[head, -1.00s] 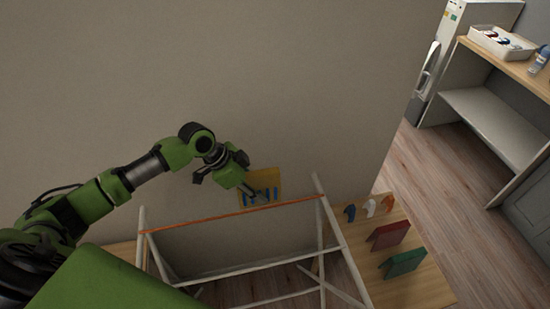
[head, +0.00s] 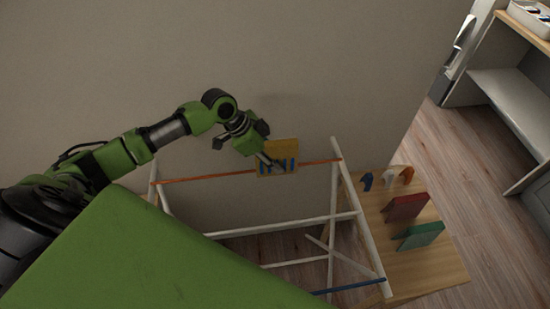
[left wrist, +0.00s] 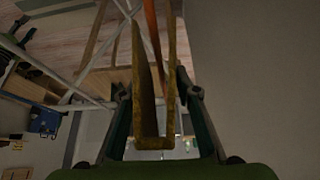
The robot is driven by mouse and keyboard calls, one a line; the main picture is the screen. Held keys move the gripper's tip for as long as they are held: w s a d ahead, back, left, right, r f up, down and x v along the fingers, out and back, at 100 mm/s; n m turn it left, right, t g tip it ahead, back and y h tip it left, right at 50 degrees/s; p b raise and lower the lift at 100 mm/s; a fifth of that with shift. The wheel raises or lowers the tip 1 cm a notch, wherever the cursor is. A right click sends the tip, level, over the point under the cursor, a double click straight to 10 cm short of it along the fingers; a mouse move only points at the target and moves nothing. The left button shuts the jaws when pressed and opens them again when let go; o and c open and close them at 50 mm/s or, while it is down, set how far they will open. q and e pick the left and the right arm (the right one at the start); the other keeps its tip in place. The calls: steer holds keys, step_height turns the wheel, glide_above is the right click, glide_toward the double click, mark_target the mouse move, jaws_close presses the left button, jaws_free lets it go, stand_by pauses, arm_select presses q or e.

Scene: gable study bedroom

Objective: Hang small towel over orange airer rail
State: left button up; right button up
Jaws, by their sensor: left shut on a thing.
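The small towel (head: 292,149), yellow with blue marks, is at the orange rail (head: 210,177) of the white airer, right of the rail's middle. In the head view it overlaps the rail, its lower edge just below the rail line. In the left wrist view the towel (left wrist: 144,80) is folded in a U, and the orange rail (left wrist: 152,25) shows between its two flaps. My left gripper (head: 277,163) is shut on the towel near its fold. Whether the fold touches the rail I cannot tell. My right gripper is not in view.
The airer's white frame (head: 334,215) stands by the wall, with a blue rail (head: 350,287) nearer. A wooden surface at right holds a red item (head: 406,207), a green item (head: 420,236) and small blue, white and orange pieces. Shelves (head: 505,85) stand far right.

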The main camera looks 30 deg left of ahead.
arm_select(q)
step_height(320, 180, down, 3)
steer(key=shift+f+b, duration=0.1)
steer(key=shift+b, duration=1.15)
steer(key=shift+f+b, duration=1.7)
steer(key=shift+f, duration=0.7)
steer(key=shift+f+b, duration=0.5)
steer(key=shift+f, duration=0.45)
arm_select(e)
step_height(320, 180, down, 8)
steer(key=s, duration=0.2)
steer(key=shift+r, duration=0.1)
arm_select(q)
steer(key=o, duration=1.2)
